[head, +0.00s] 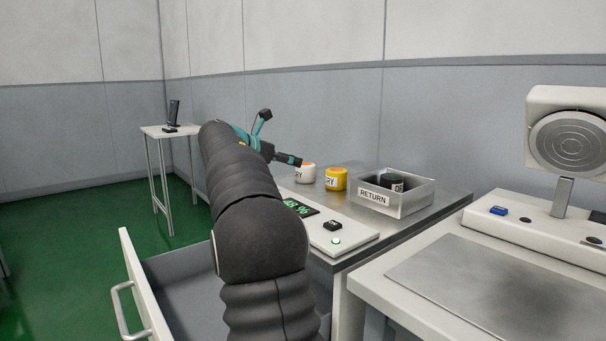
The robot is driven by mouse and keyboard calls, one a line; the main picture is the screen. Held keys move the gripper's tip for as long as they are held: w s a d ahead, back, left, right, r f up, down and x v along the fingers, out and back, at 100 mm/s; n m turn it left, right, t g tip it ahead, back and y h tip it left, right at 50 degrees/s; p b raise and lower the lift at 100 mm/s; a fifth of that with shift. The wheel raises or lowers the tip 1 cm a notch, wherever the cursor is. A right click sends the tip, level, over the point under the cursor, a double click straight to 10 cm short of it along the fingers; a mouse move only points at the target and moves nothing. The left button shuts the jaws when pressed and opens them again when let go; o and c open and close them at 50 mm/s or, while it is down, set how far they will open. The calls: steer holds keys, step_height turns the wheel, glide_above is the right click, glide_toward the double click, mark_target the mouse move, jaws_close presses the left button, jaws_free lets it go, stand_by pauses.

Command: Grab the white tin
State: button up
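The white tin (306,176) stands upright on the metal bench, with dark letters ending in "RY" on its side and some orange at its top. A yellow tin (336,181) with similar lettering stands just to its right. My gripper (291,160) is at the upper left of the white tin, its dark fingertip overlapping the tin's top edge in the picture. I cannot tell whether it touches the tin. My arm covers part of the gripper, and the finger spacing does not show.
A metal tray marked RETURN (411,200) holds a dark tin (391,182). A white panel with a green display (299,207) lies in front of the tins. An open drawer (139,290) juts out below. A small table (158,131) stands at the back left.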

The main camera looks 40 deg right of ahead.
mark_target(305, 164)
steer(key=x, duration=0.9)
steer(key=shift+s+f, duration=0.1)
steer(key=shift+f, duration=0.1)
steer(key=c, duration=1.3)
steer(key=shift+r, duration=0.1)
